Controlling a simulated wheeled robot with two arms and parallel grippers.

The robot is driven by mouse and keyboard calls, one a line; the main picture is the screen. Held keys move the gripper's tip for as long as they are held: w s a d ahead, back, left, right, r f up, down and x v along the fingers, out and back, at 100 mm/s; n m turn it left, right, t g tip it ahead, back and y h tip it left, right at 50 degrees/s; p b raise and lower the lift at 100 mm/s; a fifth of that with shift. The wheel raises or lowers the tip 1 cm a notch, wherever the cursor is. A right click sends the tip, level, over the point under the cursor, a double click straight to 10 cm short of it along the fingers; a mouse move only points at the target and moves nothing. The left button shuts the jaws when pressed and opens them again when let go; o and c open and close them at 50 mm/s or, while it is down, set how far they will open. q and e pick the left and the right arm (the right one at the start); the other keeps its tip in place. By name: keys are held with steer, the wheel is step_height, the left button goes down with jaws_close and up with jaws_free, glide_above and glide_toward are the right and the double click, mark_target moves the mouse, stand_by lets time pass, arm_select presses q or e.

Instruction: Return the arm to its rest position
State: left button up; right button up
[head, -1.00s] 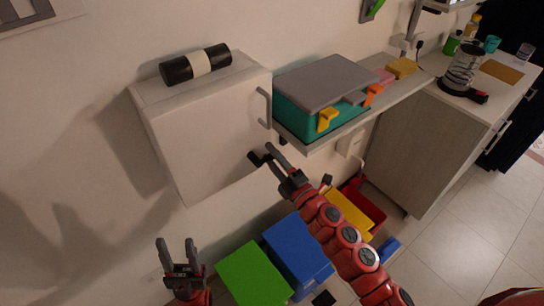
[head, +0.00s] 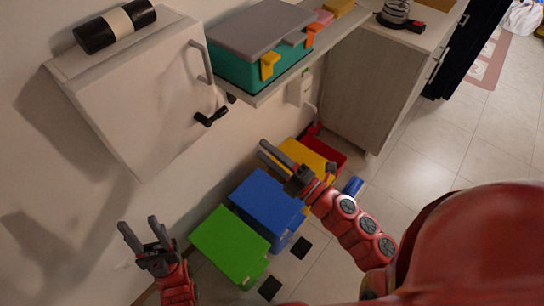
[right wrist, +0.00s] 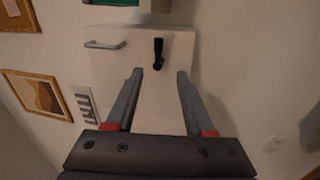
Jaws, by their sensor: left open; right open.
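My right gripper (head: 264,150) is open and empty in the head view, in front of and above the coloured bins, below the shelf. In the right wrist view its two fingers (right wrist: 160,76) are apart with nothing between them. My left gripper (head: 138,226) is open and empty at the lower left, left of the green bin. A white wall cabinet (head: 140,100) is closed, with a grey bar handle (head: 201,62) and a black lever (head: 211,117) near its lower right. The right gripper is apart from the lever, which also shows in the right wrist view (right wrist: 158,53).
A teal box with a grey lid (head: 262,35) stands on the wall shelf (head: 310,60). Green (head: 230,243), blue (head: 266,200), yellow (head: 305,160) and red (head: 327,148) bins stand on the floor below. A black and white cylinder (head: 115,26) lies on the cabinet.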

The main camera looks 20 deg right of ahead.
steer(key=shift+s+d+f, duration=0.1)
steer(key=shift+s+d, duration=0.25)
steer(key=shift+s, duration=0.25)
